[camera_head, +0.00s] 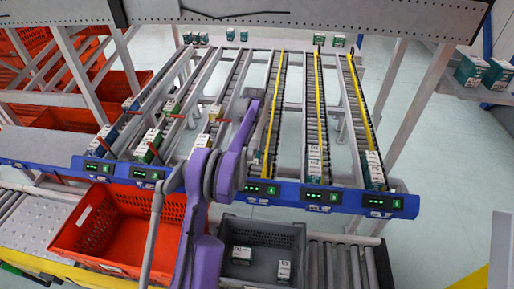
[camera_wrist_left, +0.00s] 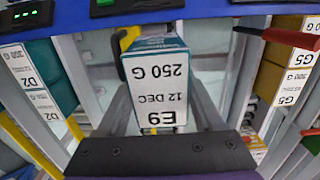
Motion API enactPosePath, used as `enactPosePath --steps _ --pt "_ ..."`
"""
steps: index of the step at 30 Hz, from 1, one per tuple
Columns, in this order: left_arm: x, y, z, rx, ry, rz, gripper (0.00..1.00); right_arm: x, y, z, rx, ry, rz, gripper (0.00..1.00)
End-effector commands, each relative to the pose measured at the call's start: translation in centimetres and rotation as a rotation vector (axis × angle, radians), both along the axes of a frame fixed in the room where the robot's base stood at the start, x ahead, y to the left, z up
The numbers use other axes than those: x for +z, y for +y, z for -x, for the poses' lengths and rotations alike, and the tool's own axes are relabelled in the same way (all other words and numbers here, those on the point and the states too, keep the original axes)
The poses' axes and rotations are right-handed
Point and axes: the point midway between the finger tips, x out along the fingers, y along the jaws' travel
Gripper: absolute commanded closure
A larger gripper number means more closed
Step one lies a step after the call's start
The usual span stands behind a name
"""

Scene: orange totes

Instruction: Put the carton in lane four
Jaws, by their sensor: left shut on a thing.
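The carton (camera_wrist_left: 160,95) is teal and white, with an upside-down label reading E9, 12 DEC, 250 G, in the left wrist view. My left gripper (camera_wrist_left: 162,110) is shut on it, one grey finger on each side. In the head view my purple left arm reaches up over the middle of the rack, and I cannot make out the held carton there. The fourth lane from the left (camera_head: 272,110) has a yellow strip and a green-lit display at its near end. My arm hides part of this lane's near end. My right gripper is not in view.
In the wrist view, D2 cartons (camera_wrist_left: 38,95) stand at left and G5 cartons (camera_wrist_left: 292,85) at right, near a red piece (camera_wrist_left: 290,38). A blue front rail (camera_head: 300,195) crosses the lanes. An orange tote (camera_head: 120,225) and a grey tote (camera_head: 262,250) stand below.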

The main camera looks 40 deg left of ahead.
Motion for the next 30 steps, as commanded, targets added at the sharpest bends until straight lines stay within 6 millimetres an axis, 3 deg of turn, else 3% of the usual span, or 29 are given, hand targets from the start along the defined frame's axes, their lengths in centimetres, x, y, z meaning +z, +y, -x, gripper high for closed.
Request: enactPosePath --steps 21,30 --pt "-7.1 -0.1 0.1 -0.001 0.001 0.0 1.0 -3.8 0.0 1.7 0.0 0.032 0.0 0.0" --pt "-7.6 -0.1 0.0 -0.001 -0.001 0.0 1.0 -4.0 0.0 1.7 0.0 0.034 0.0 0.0"
